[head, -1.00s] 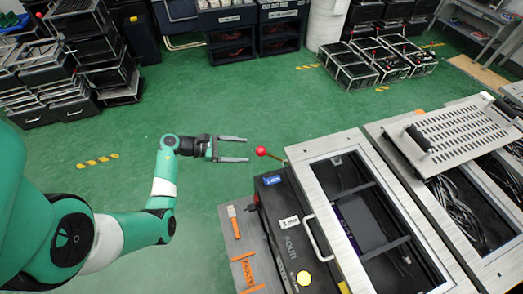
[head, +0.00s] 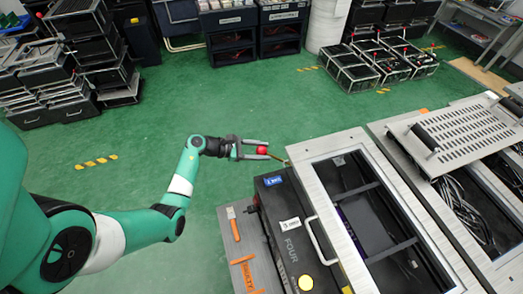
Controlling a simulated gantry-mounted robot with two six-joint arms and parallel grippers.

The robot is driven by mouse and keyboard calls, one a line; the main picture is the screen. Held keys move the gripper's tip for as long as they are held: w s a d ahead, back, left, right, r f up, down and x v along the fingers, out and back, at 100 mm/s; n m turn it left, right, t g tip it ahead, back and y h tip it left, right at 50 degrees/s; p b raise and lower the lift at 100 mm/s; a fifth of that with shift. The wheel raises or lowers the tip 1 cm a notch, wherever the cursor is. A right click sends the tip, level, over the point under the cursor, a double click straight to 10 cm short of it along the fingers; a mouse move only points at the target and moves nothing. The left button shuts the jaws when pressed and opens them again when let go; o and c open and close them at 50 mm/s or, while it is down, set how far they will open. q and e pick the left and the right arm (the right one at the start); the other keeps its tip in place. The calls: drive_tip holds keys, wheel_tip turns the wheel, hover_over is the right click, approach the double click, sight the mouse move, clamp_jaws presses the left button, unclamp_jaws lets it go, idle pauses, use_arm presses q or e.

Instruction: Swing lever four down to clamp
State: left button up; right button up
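Lever four has a red ball knob (head: 262,149) on a thin rod that runs right to the edge of the steel-framed fixture. The black unit below it, marked FOUR (head: 291,246), has a yellow disc and a grey handle. My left gripper (head: 268,150) comes in from the left, with its two grey fingers on either side of the red knob. The fingers look closer together than before, but I cannot tell whether they press on the knob. My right gripper is not in view.
An orange-handled tool (head: 233,224) lies on the grey panel left of the black unit. Green floor (head: 120,190) is clear around my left arm.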

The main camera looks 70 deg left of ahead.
use_arm(q)
clamp_jaws()
drive_tip(key=s+f+t+h+b, duration=0.1)
drive_tip(key=s+f+t+b, duration=0.5)
drive_tip(key=b, duration=1.1)
wheel_tip(320, 180, down, 4)
drive_tip(key=shift+s+a+f+m+t+b, duration=0.2)
drive_tip(key=shift+s+m+t+b, duration=0.15)
drive_tip(key=shift+m+t+b, duration=0.05)
